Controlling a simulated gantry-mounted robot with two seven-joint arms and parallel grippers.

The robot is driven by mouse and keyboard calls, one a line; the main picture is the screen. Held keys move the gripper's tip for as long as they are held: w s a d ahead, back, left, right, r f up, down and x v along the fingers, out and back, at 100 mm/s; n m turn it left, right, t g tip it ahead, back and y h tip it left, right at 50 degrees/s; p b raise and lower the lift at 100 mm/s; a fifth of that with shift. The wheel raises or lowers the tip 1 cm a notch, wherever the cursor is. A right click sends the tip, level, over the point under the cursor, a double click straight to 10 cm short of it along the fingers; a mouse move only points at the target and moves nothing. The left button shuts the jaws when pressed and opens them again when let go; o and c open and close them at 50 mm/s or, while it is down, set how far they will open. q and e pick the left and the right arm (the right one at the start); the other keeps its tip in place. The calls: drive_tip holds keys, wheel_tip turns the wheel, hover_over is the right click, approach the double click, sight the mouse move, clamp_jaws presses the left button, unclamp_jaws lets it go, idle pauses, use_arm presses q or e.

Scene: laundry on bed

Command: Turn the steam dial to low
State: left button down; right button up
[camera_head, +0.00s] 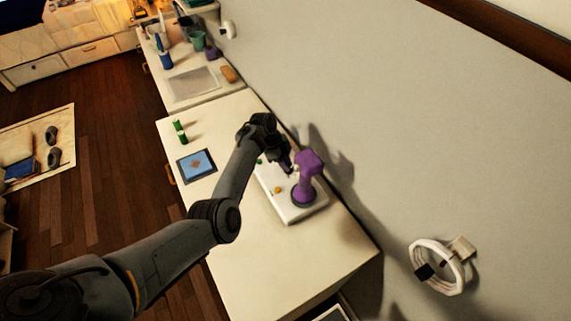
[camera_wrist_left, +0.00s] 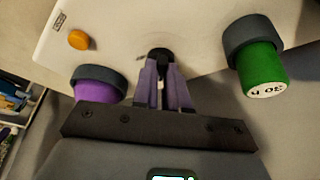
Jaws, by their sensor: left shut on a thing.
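In the left wrist view, my left gripper (camera_wrist_left: 163,85) is shut on a small dark round dial (camera_wrist_left: 160,53) on the white panel (camera_wrist_left: 205,22). The dial is partly hidden by the fingertips, and I cannot read its setting. An orange button (camera_wrist_left: 78,40) sits on the panel to the left. My right gripper is not in view.
In the wrist view, a green cylinder (camera_wrist_left: 263,75) in a dark ring stands on the right, and a purple part (camera_wrist_left: 88,95) in a dark ring on the left. A blue tablet-like item (camera_head: 197,164) and green items (camera_head: 181,132) lie on the cabinet top (camera_head: 235,255), whose front is clear.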

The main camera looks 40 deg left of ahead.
use_arm(q)
drive_tip(key=shift+w+m+g+b, duration=0.15)
drive_tip(key=shift+m+g+b, duration=0.35)
drive_tip(key=shift+m, duration=0.6)
drive_tip(key=c, duration=1.2)
unclamp_jaws()
drive_tip(key=shift+o, duration=0.2)
drive_tip(key=shift+a+r, duration=0.25)
drive_tip(key=shift+r, duration=0.3)
drive_tip(key=p+v, duration=0.1)
drive_tip(key=v, duration=0.8)
drive_tip(key=shift+a+r, duration=0.25)
